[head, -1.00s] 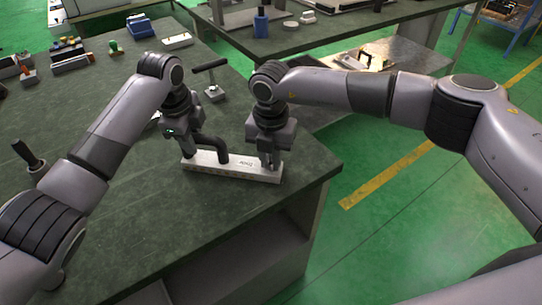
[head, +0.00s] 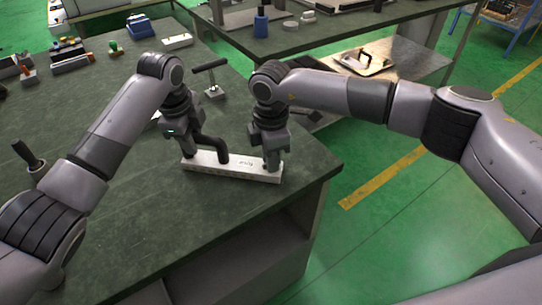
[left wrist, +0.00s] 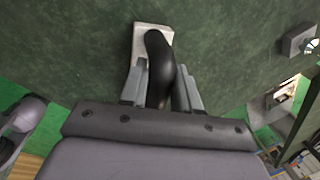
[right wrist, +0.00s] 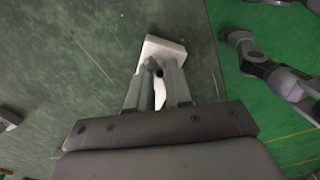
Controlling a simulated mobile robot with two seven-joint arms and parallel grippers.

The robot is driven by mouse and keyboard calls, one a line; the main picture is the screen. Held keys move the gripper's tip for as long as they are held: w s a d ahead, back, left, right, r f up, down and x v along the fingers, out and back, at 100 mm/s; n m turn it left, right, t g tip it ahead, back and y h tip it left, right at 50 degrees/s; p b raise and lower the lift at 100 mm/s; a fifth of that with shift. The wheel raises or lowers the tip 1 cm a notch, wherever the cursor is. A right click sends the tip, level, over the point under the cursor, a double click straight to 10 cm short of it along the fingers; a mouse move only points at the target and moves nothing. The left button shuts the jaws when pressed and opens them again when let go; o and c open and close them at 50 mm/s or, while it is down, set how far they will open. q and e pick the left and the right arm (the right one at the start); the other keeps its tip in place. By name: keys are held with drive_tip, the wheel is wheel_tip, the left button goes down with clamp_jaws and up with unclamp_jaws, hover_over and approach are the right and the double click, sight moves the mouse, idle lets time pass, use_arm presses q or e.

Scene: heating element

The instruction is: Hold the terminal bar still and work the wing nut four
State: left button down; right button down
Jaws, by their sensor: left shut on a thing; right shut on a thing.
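The white terminal bar (head: 230,171) lies near the table's front right corner, with small print on its face. A dark bent tube (head: 212,149) rises from it and also shows between the fingers in the left wrist view (left wrist: 158,62). My left gripper (head: 187,154) is shut on this tube at the bar's left part. My right gripper (head: 270,163) points down at the bar's right end. In the right wrist view its fingers (right wrist: 158,78) close around a small dark piece, likely a wing nut (right wrist: 157,70); the fingers mostly hide it.
A T-handled tool (head: 212,78) stands behind the bar. A black-handled tool (head: 29,157) is at the left. Several small parts lie at the far left. A second table (head: 330,32) stands behind. The table front (head: 180,225) is clear.

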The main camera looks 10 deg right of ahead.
drive_tip(key=m, duration=0.7)
idle(0.6)
drive_tip(key=c, duration=1)
unclamp_jaws()
drive_tip(key=shift+c, duration=0.2)
wheel_tip(320, 180, up, 12)
